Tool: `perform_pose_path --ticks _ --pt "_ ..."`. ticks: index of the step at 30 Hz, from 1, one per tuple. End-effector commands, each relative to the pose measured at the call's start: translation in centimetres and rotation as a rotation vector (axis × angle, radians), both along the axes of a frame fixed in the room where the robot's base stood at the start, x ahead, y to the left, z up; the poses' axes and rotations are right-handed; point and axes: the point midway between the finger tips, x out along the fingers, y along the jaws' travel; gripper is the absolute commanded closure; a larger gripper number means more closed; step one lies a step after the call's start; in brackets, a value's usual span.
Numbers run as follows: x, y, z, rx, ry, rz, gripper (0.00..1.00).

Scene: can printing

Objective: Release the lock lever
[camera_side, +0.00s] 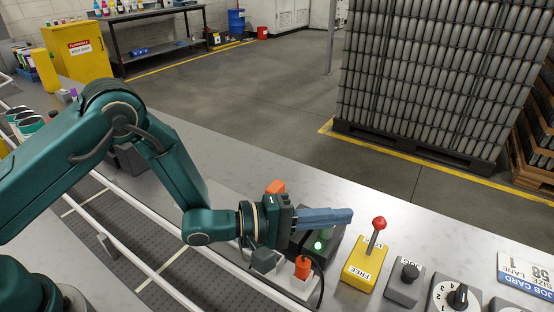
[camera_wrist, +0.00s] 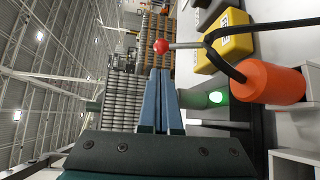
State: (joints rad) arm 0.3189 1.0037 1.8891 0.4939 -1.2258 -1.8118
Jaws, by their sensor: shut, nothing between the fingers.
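The lock lever (camera_side: 376,236) is a grey rod with a red ball on top. It rises from a yellow box (camera_side: 364,264) marked FREE and leans slightly right in the side view. In the wrist view the red ball (camera_wrist: 161,46) shows just past the fingertips, with the yellow box (camera_wrist: 233,40) to its right. My gripper (camera_side: 350,215) has blue fingers and is shut and empty. It points right toward the lever, with a visible gap between fingertips and ball in the side view. In the wrist view the closed fingers (camera_wrist: 159,72) lie side by side.
A dark box with a lit green button (camera_side: 318,246) lies under my fingers. An orange plug (camera_side: 302,267) with a black cable stands in front. A grey JOG knob (camera_side: 409,272), a dial (camera_side: 458,296) and a job card (camera_side: 527,273) sit to the right.

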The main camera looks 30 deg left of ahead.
Motion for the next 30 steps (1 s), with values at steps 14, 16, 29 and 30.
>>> perform_pose_path --ticks 14,16,29,30 --pt "3.3 -3.4 -0.6 0.000 0.000 -0.001 1.00" --pt "3.5 -3.5 -0.6 0.001 0.001 0.000 1.00" --pt "3.6 -3.6 -0.7 0.001 0.001 0.000 1.00" --pt "3.6 -3.6 -0.6 0.001 0.001 0.000 1.00"
